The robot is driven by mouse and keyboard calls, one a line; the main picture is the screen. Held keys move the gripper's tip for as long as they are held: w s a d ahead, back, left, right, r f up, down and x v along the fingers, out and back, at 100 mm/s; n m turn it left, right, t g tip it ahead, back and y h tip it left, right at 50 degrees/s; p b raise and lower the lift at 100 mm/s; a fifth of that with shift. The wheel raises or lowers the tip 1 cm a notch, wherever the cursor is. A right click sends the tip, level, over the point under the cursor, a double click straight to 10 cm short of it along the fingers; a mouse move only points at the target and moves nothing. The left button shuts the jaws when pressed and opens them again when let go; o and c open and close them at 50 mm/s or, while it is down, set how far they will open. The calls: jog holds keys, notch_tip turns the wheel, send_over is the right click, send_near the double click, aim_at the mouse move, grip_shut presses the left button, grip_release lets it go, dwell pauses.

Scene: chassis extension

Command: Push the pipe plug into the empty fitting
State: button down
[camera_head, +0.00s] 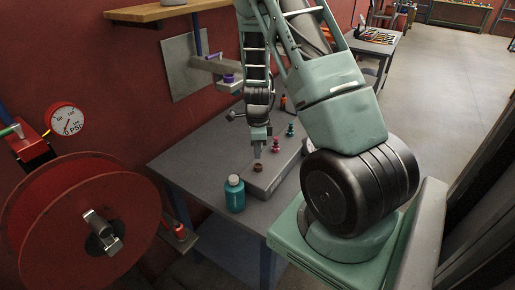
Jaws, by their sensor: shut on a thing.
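A long grey block (265,185) lies on the grey table and carries a row of fittings. The nearest is a brownish fitting (257,168) at its front end. Behind it stand a pink-red fitting (276,145) and a red and blue one (290,130). My gripper (257,154) points down just above the brownish fitting. It is shut on the pipe plug, but the plug is too small and covered to make out. I cannot tell whether the plug touches the fitting.
A teal bottle (235,195) stands left of the block on the table (195,155). A wall bracket (212,65) with purple pieces is behind. A red hose reel (75,225) and a pressure gauge (66,118) are at the left.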

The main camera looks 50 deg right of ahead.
jog(key=shift+f+b, duration=1.3)
jog(key=shift+f, duration=0.5)
jog(key=shift+w+a+p, duration=0.1)
jog(key=shift+p, duration=0.25)
dwell(0.6)
jog(key=shift+f+b, duration=0.45)
jog(key=shift+f, duration=0.05)
dwell(0.3)
